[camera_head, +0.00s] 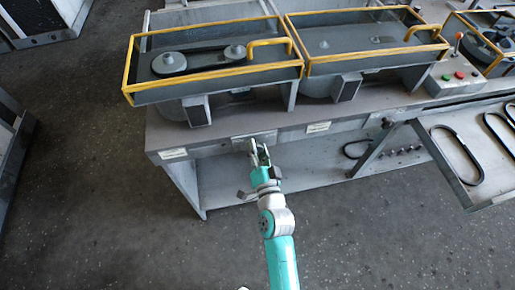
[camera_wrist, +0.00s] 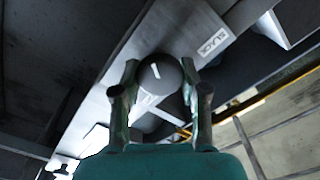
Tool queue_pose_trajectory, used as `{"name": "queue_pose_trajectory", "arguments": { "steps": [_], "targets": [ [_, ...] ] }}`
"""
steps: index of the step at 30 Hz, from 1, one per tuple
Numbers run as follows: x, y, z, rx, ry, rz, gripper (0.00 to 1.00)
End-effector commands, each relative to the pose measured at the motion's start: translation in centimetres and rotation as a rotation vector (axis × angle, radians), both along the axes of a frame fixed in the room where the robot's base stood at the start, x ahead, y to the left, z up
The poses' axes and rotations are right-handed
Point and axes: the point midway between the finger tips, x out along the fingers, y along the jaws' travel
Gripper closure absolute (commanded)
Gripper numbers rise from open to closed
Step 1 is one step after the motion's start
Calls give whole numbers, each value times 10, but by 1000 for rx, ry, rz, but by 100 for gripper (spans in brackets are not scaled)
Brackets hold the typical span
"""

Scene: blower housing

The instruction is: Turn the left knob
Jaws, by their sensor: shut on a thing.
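The knob (camera_wrist: 160,80) is a round, dark grey cap with a short white mark on its face; the mark is slightly tilted. My gripper (camera_wrist: 160,68) is shut on it, with one finger on each side. In the head view my gripper (camera_head: 259,152) reaches the front edge of the bench, below the left housing, and mostly hides this knob. A label (camera_wrist: 213,41) reading "SLACK" is on the plate beside the knob. Another knob (camera_head: 387,122) sits farther right on the same front edge.
Two grey housings with yellow rails, the left (camera_head: 215,68) and the right (camera_head: 365,45), stand on the bench. A control box (camera_head: 455,76) with red and green buttons is at the right. A tray (camera_head: 470,155) holding dark belts juts out at the right. The floor in front is clear.

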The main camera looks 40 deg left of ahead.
Motion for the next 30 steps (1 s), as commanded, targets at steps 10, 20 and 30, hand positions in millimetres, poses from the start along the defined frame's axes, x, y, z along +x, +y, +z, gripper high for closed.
{"name": "queue_pose_trajectory", "arguments": {
  "steps": [10,20,30],
  "targets": [
    [1,-1,0,54,62,-2,91],
    [1,-1,0,57,65,-2,91],
    [1,0,0,56,64,-1,31]
  ]
}}
